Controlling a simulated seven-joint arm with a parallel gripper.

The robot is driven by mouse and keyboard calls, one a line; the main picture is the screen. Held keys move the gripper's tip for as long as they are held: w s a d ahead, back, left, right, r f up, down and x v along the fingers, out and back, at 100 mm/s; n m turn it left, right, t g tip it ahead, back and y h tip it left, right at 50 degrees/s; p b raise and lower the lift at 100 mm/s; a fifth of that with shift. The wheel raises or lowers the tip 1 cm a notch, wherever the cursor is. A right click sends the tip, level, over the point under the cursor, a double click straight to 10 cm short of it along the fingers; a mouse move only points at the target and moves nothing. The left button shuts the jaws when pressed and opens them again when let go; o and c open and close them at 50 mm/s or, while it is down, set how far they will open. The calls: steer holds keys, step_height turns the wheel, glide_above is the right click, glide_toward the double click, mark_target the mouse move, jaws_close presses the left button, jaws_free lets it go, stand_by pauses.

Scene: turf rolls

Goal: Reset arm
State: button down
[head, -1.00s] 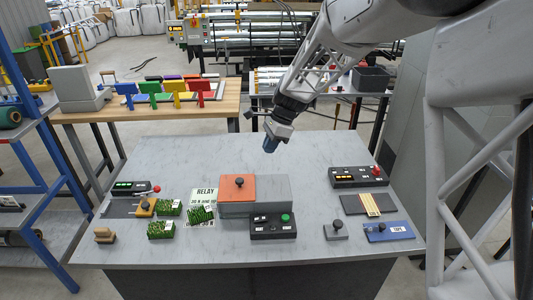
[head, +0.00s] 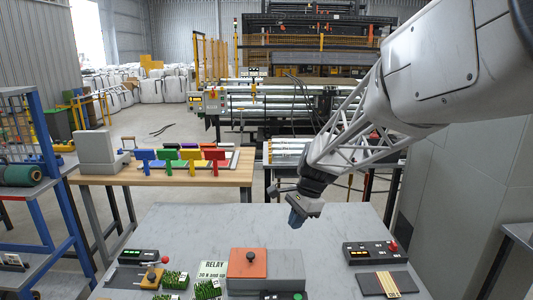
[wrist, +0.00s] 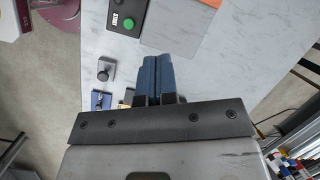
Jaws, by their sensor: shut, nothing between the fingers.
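My gripper (head: 296,218) hangs above the back part of the grey table (head: 190,225) in the head view, pointing down. In the wrist view its blue fingers (wrist: 157,75) are together with nothing between them. Beneath and left of it in the head view is an orange plate with a black knob (head: 248,264) on a grey block. Several green turf pieces (head: 175,280) lie to the left of it, near a RELAY sheet (head: 213,270). The gripper is apart from all of these.
A control box with a red knob (head: 371,252) and a dark mat with pale strips (head: 387,284) are at the table's right. A button box with a lever (head: 139,256) is at the left. A wooden bench with coloured holders (head: 190,168) stands behind. The table's back middle is clear.

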steer(key=s+d+r+n+t+h, duration=0.1)
steer(key=s+d+n, duration=0.2)
steer(key=s, duration=0.7)
steer(key=s+d+r+n+t+h, duration=0.1)
steer(key=s+n, duration=0.4)
steer(key=s, duration=0.6)
steer(key=s+d+r+n+t+h, duration=0.1)
steer(key=s+d+r+n, duration=0.1)
steer(key=s+d, duration=0.4)
steer(key=shift+s+r+n+h, duration=0.25)
steer(key=shift+s+n, duration=0.65)
steer(key=shift+s, duration=1.7)
steer(key=shift+f, duration=0.1)
